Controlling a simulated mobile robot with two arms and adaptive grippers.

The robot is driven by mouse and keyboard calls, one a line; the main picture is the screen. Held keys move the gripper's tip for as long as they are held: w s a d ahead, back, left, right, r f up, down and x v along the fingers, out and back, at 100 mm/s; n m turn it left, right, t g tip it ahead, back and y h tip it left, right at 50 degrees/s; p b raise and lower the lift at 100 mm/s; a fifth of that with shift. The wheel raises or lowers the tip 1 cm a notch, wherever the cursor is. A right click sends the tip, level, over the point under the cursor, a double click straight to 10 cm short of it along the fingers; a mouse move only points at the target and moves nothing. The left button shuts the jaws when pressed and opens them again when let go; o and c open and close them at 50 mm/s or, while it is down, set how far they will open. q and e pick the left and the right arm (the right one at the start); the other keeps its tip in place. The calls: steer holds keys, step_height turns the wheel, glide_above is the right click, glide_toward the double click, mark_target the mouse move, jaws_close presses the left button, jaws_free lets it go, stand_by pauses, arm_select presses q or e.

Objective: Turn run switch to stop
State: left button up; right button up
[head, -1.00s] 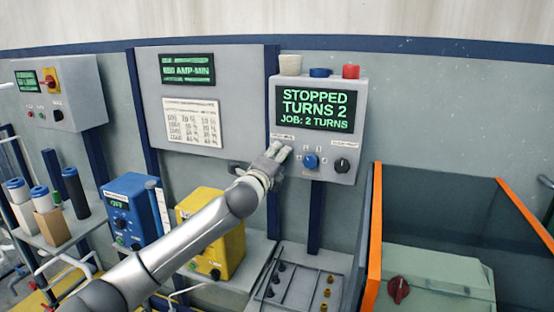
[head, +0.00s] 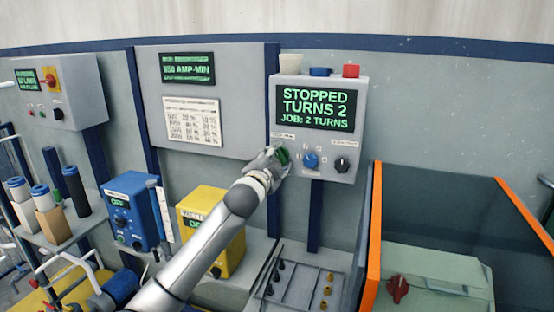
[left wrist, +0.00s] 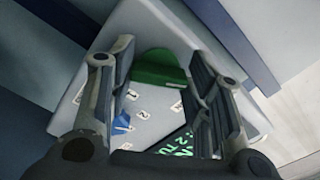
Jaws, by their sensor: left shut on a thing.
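The run switch is a green knob (head: 284,157) at the lower left of the grey control box (head: 320,160). My left gripper (head: 272,158) is at this knob and hides most of it in the head view. In the left wrist view the green knob (left wrist: 158,68) shows between the two fingers of my left gripper (left wrist: 160,85), which is shut on it. The box's display (head: 316,107) reads "STOPPED TURNS 2 JOB: 2 TURNS". My right gripper is not in view.
A blue knob (head: 310,160) and a black knob (head: 342,164) sit right of the switch. Blue (head: 128,210) and yellow (head: 215,230) power units stand below left. An orange-edged tank (head: 374,240) stands at the right.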

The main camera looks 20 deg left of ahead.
arm_select(q)
steer(key=shift+f+n, duration=0.15)
steer(key=shift+n, duration=0.55)
steer(key=o, duration=1)
steer(key=s, duration=1.2)
steer(key=shift+a, duration=0.2)
